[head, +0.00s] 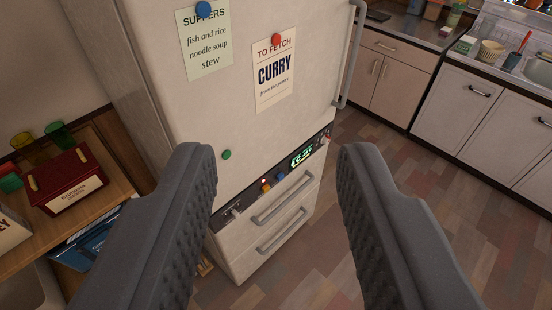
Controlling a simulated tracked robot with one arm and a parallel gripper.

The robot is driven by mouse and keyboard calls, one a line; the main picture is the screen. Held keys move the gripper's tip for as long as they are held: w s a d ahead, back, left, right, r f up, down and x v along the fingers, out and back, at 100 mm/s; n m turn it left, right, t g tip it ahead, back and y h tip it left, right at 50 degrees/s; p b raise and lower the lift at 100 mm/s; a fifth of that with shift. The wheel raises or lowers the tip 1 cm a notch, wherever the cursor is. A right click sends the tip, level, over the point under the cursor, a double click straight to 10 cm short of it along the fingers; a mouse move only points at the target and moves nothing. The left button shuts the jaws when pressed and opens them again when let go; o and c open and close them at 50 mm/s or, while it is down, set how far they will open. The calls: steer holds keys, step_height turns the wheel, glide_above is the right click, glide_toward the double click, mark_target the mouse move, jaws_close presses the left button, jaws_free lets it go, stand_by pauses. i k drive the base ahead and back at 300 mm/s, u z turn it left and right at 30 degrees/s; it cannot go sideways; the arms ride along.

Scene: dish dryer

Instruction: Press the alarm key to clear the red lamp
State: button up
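A dark control strip (250,198) runs across the front of a pale fridge (225,110), below its large door. From left to right it carries a small pale switch (236,210), an orange key (266,187), a blue key (281,177) and a lit green display (302,157). A small reddish spot (327,138) shows at the strip's right end, too small to tell if it is the lamp. I cannot read which key is the alarm key. My gripper (277,158) is open and empty, its fingers framing the strip, apart from it.
Two handled drawers (275,235) sit below the strip. Notes and magnets are on the door. A wooden shelf (110,190) with a red box (66,180) stands at left. Kitchen cabinets (470,110) line the back right. The tiled floor (400,170) is clear at right.

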mark_target(266, 189)
steer(key=z, duration=0.05)
steer(key=i, duration=0.75)
steer(key=u, duration=1.6)
steer(key=k, duration=1.3)
steer(key=z, duration=1.05)
steer(key=i, duration=0.8)
steer(key=z, duration=0.05)
